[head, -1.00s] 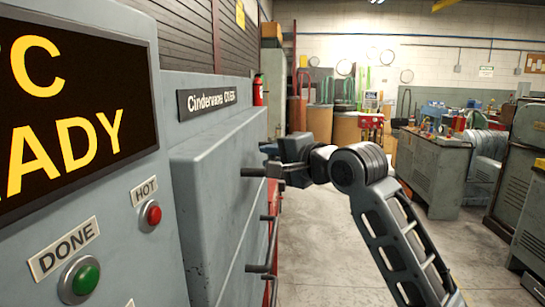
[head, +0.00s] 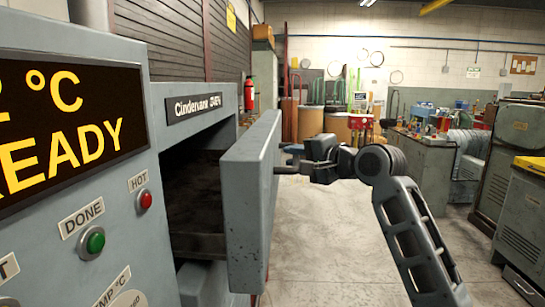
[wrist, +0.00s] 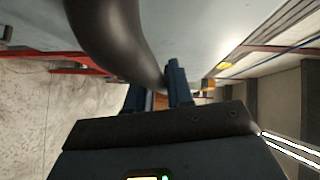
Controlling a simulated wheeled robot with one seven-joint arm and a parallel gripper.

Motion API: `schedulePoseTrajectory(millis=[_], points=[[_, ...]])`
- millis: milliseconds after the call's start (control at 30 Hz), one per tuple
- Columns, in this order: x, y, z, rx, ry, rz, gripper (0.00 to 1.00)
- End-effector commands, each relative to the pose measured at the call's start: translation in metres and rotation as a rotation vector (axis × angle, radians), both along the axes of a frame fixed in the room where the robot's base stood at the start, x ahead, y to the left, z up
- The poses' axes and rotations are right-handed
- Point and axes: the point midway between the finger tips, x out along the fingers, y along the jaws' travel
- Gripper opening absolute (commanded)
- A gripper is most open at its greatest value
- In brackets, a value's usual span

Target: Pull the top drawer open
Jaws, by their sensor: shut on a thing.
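The top drawer (head: 247,205) is a grey box front standing well out from the cabinet in the head view. Its dark interior (head: 192,195) shows between the front and the cabinet body. My gripper (head: 308,170) is at the outer face of the drawer front, shut on the drawer's dark handle. In the wrist view the handle (wrist: 112,35) is a thick dark curved bar running to between the fingers of my gripper (wrist: 158,88). The exact contact of the fingers is partly hidden in the head view.
A grey machine panel at left carries a display (head: 68,125), a green button (head: 95,241) and a red lamp (head: 144,200). Grey cabinets (head: 522,225) stand at the right. The concrete floor (head: 325,230) in front of the drawer is clear.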

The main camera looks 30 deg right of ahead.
Motion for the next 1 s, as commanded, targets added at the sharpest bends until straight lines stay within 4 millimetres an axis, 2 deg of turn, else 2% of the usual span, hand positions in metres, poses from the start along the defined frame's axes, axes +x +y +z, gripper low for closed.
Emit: schedulePoseTrajectory(millis=[100,300,500,700,1000], points=[[-0.019,-0.038,0.0,0.005,0.005,-0.002,0.0],[-0.054,-0.097,0.0,0.003,0.004,-0.002,0.0],[-0.082,-0.145,0.0,0.002,0.004,0.001,0.0],[-0.1,-0.177,-0.001,0.002,0.004,0.003,0.0],[-0.11,-0.195,-0.002,0.001,0.004,0.004,0.0]])
